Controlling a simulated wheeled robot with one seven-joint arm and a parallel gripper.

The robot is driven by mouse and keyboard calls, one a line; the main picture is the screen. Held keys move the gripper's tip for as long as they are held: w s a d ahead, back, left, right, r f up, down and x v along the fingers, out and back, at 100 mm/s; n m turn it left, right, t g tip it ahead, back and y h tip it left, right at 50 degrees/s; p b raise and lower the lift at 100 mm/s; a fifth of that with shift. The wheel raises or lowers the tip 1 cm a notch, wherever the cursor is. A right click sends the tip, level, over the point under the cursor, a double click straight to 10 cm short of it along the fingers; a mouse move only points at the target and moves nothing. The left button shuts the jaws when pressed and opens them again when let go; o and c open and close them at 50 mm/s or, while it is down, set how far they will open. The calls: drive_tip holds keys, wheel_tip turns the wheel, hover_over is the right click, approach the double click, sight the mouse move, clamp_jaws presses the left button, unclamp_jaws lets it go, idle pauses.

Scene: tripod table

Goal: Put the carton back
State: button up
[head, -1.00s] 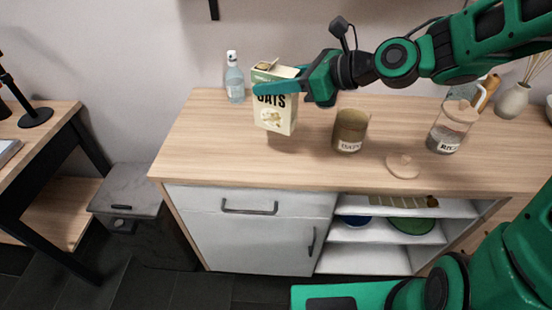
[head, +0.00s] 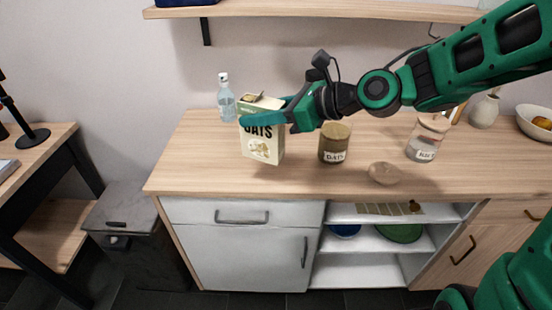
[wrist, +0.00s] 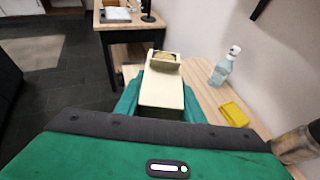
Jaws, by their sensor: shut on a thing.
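The carton (head: 262,147) is a cream and green box lettered OATS, with its top flap open. My gripper (head: 266,115) is shut on its upper part, one finger across its front face. In the wrist view the carton (wrist: 161,92) stands between the two fingers, with its opening and pale brown contents at the far end. It is over the left part of the wooden counter (head: 210,175), roughly upright. I cannot tell whether its base touches the counter.
A clear bottle (head: 226,103) stands behind the carton at left. A yellow item (wrist: 234,114) lies near it. To the right stand an open oats jar (head: 335,143), a round lid (head: 384,173) and a rice jar (head: 427,139). A wall shelf (head: 320,13) is above.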

drive_tip(key=w+d+f, duration=0.3)
drive_tip(key=w+f, duration=0.8)
drive_tip(key=shift+d, duration=0.3)
drive_tip(key=shift+f, duration=0.1)
drive_tip(key=o, duration=1.3)
drive_tip(key=v, duration=1.2)
